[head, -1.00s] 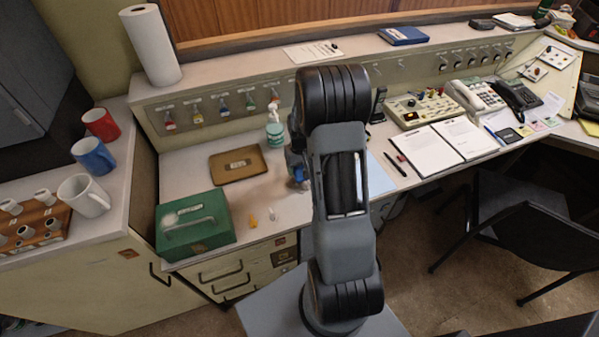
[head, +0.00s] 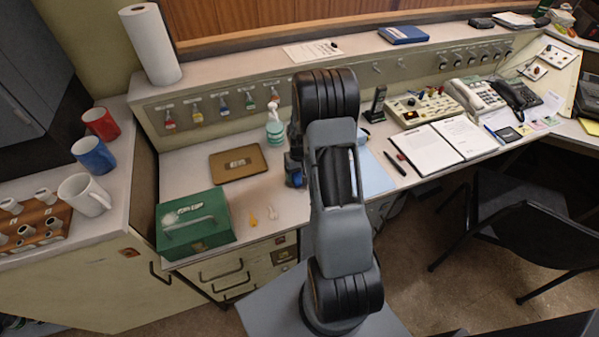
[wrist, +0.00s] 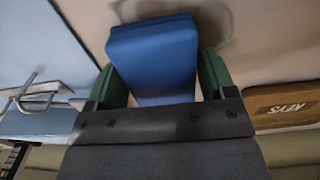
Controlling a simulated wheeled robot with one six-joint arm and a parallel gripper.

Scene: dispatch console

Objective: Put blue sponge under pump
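The blue sponge (wrist: 152,58) fills the space between the two green fingers of my gripper (wrist: 158,76) in the wrist view. Both fingers press its sides, and a shadow shows on the pale surface beyond it. In the head view my arm hides most of the gripper; only a small dark-blue part (head: 294,172) shows at the arm's left edge, and I cannot tell whether it is sponge or gripper. The pump bottle (head: 275,132), pale green with a white pump head, stands upright on the desk against the back panel, behind and left of that part.
A brown tray (head: 238,165), also in the wrist view (wrist: 290,103), lies left of the arm. A green box (head: 193,222) stands at the desk's front left. A blue sheet (head: 373,174) lies right.

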